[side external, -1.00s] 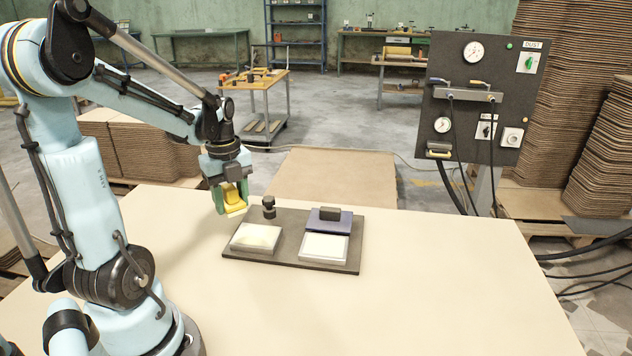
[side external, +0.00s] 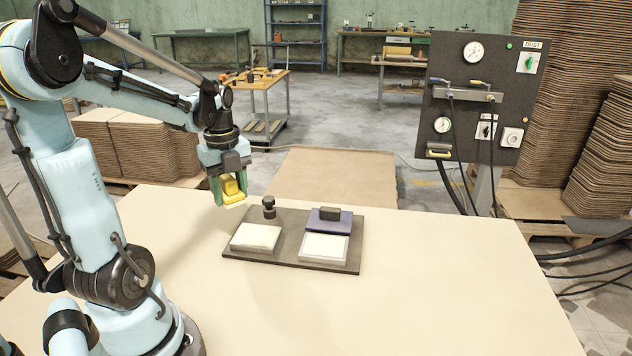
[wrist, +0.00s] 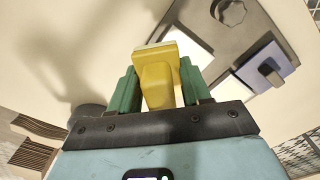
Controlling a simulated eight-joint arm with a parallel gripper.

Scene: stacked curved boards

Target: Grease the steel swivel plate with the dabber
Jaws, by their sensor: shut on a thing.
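My gripper (side external: 230,186) is shut on a yellow dabber (side external: 234,191) with a pale underside, held in the air left of and behind a dark board. In the wrist view the dabber (wrist: 158,80) sits between my green fingers. The board carries two pale, framed square plates: a left plate (side external: 256,237) and a right plate (side external: 324,247). I cannot tell for certain which is the steel swivel plate. The dabber is apart from both plates.
The dark board (side external: 284,254) lies on a cream table (side external: 430,290). A black knob (side external: 269,207) stands at its back left, and a blue block with a dark grip (side external: 330,222) at its back right. A gauge panel (side external: 473,110) stands behind. The table front and right are clear.

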